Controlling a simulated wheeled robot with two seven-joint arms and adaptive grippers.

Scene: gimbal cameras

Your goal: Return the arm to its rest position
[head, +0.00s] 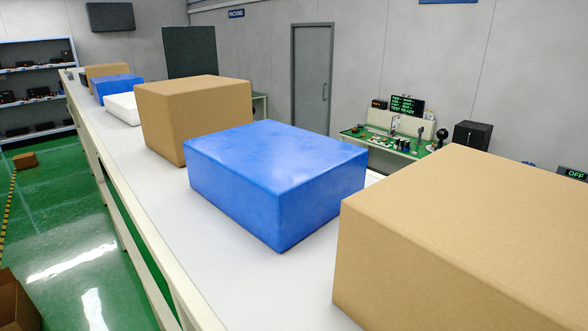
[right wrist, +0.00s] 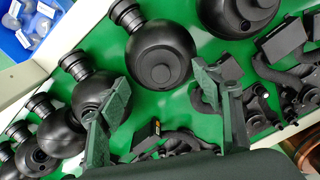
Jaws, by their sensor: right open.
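My right gripper (right wrist: 165,110) shows in the right wrist view with its two grey-green fingers spread apart. It is open and nothing is between the fingertips. Below and beyond it are round black gimbal camera units on a green surface (right wrist: 118,62). One round black unit (right wrist: 160,55) lies just beyond the fingers. No arm or gripper of mine shows in the head view, and my left gripper is in neither view.
In the right wrist view, black bracket parts (right wrist: 285,90) lie at the right and a blue bin (right wrist: 30,28) at upper left. In the head view, a white conveyor (head: 235,265) carries a blue box (head: 270,175) and cardboard boxes (head: 470,240). A green workbench (head: 385,143) stands behind.

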